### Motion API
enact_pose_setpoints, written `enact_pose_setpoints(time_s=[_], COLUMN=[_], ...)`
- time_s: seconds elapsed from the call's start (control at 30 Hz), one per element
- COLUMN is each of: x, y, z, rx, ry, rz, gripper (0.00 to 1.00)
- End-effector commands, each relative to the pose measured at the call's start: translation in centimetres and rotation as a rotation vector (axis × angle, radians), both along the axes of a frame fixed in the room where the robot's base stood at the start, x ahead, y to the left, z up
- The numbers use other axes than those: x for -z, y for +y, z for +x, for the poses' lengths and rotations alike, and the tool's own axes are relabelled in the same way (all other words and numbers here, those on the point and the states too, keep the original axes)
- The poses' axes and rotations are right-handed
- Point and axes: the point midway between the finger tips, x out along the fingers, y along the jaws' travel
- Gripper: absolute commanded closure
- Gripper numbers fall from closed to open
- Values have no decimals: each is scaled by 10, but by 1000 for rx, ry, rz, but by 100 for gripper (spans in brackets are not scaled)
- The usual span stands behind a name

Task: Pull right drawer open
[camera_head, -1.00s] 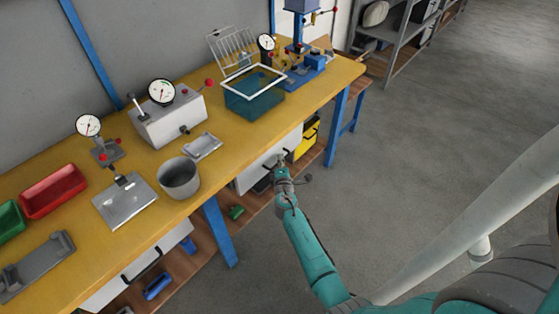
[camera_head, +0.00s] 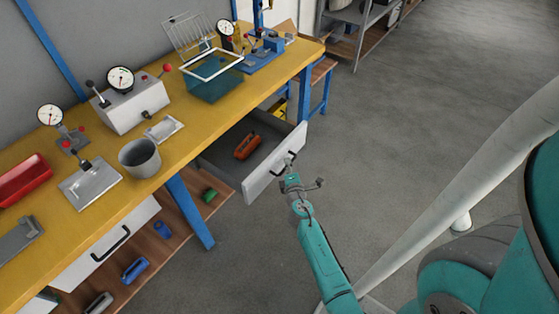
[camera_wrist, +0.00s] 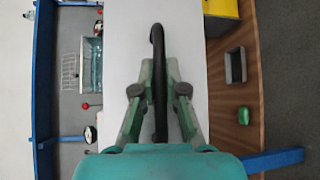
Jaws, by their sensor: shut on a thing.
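The right drawer (camera_head: 274,171) under the yellow workbench is pulled out, its white front standing well away from the bench. A red-orange tool-like object (camera_head: 247,145) lies inside its grey interior. My gripper (camera_head: 290,178) is at the drawer's front and shut on its black handle (camera_head: 292,159). In the wrist view my gripper (camera_wrist: 159,75) has its green fingers on both sides of the dark handle (camera_wrist: 158,42), with the white front panel (camera_wrist: 122,58) behind. The left drawer (camera_head: 105,245) is shut, with its own black handle.
The yellow workbench (camera_head: 188,140) carries a grey cup (camera_head: 139,158), gauges, a blue bin (camera_head: 214,85) and a red tray (camera_head: 22,180). A blue leg (camera_head: 190,213) stands left of the open drawer. A low wooden shelf holds several small items. The floor to the right is clear.

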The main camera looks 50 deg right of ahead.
Motion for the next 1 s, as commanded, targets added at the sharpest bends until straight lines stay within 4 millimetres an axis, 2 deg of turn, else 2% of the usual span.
enact_pose_setpoints(time_s=[0.2,0.57,0.6,0.7,1.0], x=[1,1,1,1,0], y=[0,1,1,1,1], z=[-13,-15,-15,-15,-15], rx=[-1,-2,-2,-2,-1], ry=[1,1,1,1,0], rz=[1,1,1,1,0], gripper=[100,100,86,63,63])
